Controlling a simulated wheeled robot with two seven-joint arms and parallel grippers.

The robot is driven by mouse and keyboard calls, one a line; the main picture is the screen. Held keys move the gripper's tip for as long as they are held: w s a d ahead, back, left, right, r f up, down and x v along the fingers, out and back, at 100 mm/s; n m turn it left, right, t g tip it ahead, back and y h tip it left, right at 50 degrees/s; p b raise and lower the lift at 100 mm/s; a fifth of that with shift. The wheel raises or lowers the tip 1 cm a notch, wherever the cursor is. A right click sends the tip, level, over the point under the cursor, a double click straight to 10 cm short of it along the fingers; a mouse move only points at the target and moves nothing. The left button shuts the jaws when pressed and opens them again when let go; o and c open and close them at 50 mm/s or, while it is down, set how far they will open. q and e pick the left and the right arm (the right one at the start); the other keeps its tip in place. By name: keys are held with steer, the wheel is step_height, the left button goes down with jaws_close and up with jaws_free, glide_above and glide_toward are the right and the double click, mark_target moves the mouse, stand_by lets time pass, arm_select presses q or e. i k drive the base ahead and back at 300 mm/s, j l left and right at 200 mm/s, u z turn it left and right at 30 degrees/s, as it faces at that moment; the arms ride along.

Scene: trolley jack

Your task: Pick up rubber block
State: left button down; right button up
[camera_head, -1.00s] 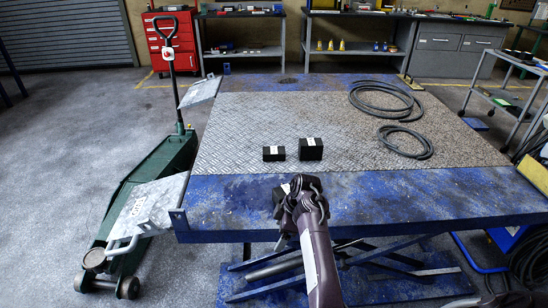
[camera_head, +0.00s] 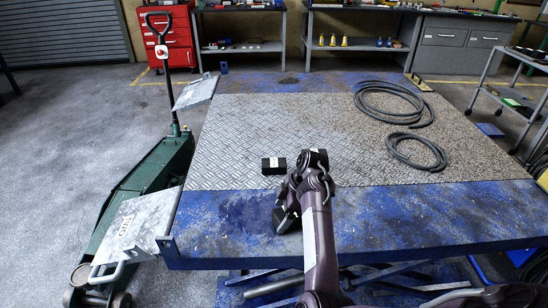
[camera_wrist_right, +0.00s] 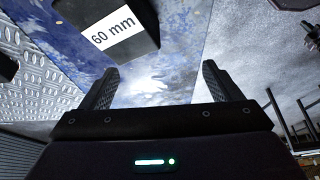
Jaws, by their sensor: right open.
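The smaller block (camera_head: 273,166) is at the left. My right gripper (camera_head: 284,218) is over the blue front strip of the table, on the near side of the blocks. In the right wrist view, the open, empty fingers (camera_wrist_right: 158,85) face a black block (camera_wrist_right: 115,28) marked "60 mm", which lies beyond their tips. Another dark object (camera_wrist_right: 7,68) shows at the left edge. My left gripper is out of view.
Coiled grey hoses (camera_head: 395,103) lie on the right of the plate (camera_head: 235,130). A green trolley jack (camera_head: 150,170) stands left of the table. The plate left of the blocks is clear. Shelves and cabinets line the back wall.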

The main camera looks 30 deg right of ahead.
mark_target(272, 166)
steer(key=i+l, duration=0.75)
steer(key=i, duration=0.2)
